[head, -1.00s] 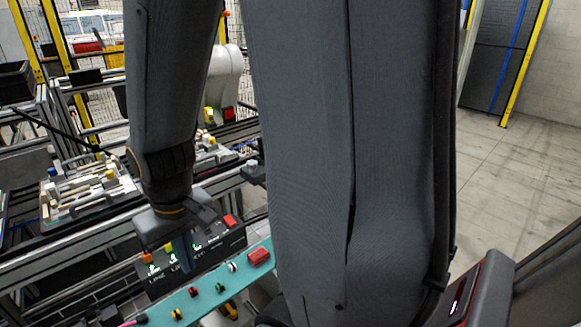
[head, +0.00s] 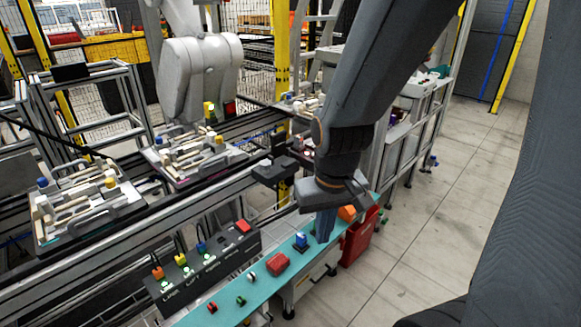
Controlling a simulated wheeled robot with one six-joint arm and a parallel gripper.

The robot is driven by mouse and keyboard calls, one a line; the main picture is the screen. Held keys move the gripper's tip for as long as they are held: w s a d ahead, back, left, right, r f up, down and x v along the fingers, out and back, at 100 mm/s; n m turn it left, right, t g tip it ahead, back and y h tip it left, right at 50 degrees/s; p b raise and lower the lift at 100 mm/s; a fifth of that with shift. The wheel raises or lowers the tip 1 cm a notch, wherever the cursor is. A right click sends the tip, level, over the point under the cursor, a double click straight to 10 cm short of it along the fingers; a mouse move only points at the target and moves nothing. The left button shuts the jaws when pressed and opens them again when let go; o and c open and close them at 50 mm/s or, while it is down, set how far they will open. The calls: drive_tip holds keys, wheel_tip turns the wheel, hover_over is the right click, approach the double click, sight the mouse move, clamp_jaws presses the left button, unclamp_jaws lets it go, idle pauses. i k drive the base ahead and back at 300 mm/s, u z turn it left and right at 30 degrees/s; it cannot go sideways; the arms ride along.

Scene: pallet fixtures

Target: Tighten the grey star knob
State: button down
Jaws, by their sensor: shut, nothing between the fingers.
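My gripper (head: 324,226) points down above or in front of the teal rail, beside a blue-topped piece (head: 301,241) and an orange piece (head: 347,213). Its fingers are shut and empty. A small grey knob-like piece (head: 279,151) stands on a dark bracket (head: 283,172) at the conveyor's near edge, up and left of my gripper. I cannot tell whether it is the grey star knob; its shape is too small to read. My gripper is apart from it.
The teal rail (head: 231,287) carries several coloured controls, including a red block (head: 278,263). A black button box (head: 206,264) lies left of it. Fixture pallets (head: 87,215) sit on the conveyor at left. A pale robot arm (head: 198,75) stands behind. Floor at right is clear.

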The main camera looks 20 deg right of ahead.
sight(264, 165)
drive_tip(key=z, duration=0.4)
drive_tip(key=k, duration=0.5)
drive_tip(key=z, duration=0.7)
drive_tip(key=i, duration=0.6)
drive_tip(key=u, duration=0.95)
drive_tip(key=i, duration=0.5)
drive_tip(key=u, duration=0.55)
